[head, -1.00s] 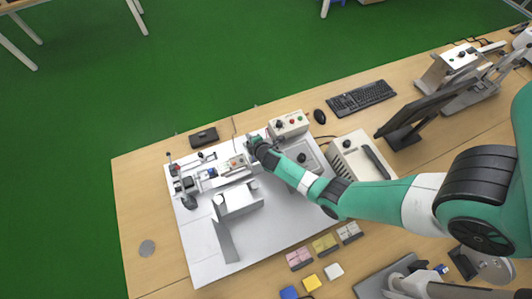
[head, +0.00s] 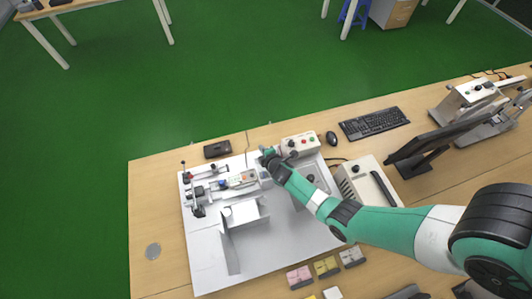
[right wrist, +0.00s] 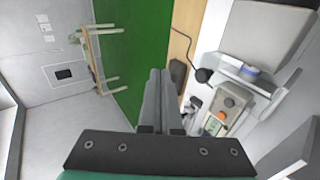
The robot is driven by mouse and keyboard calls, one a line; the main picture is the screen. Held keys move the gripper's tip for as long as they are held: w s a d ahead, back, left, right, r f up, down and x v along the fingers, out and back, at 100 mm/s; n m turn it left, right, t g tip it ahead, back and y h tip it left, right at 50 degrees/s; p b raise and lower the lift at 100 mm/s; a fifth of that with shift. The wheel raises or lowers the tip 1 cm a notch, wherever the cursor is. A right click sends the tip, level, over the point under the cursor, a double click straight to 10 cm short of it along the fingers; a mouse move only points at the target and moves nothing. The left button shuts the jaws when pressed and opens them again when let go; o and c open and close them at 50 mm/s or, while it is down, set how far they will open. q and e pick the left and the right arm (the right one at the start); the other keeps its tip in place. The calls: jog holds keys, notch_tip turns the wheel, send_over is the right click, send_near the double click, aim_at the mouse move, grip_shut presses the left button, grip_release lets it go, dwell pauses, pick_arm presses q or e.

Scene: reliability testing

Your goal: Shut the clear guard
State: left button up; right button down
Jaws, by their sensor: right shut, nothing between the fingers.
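My right gripper (head: 267,156) is at the back edge of the white test rig (head: 205,268), just left of a control box. In the right wrist view its two fingers (right wrist: 160,101) are shut together with nothing between them. I cannot make out the clear guard with certainty. A pale see-through-looking panel (right wrist: 250,72) lies right of the fingers in the right wrist view, apart from them. In the head view a pale upright panel (head: 230,252) and a white block (head: 244,213) stand on the rig. My left gripper is not in view.
The control box (head: 301,143) has coloured buttons and stands right of the gripper. A grey instrument (head: 360,186), mouse (head: 331,138), keyboard (head: 374,123) and monitor (head: 437,144) lie further right. Small coloured blocks (head: 326,266) lie in front. The rig's front part is bare.

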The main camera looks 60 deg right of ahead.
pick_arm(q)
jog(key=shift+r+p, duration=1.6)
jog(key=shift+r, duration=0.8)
pick_arm(e)
notch_tip(320, 180, up, 10)
jog(key=shift+s+d+f, duration=0.15)
jog(key=shift+s+d, duration=0.05)
jog(key=shift+s, duration=0.1)
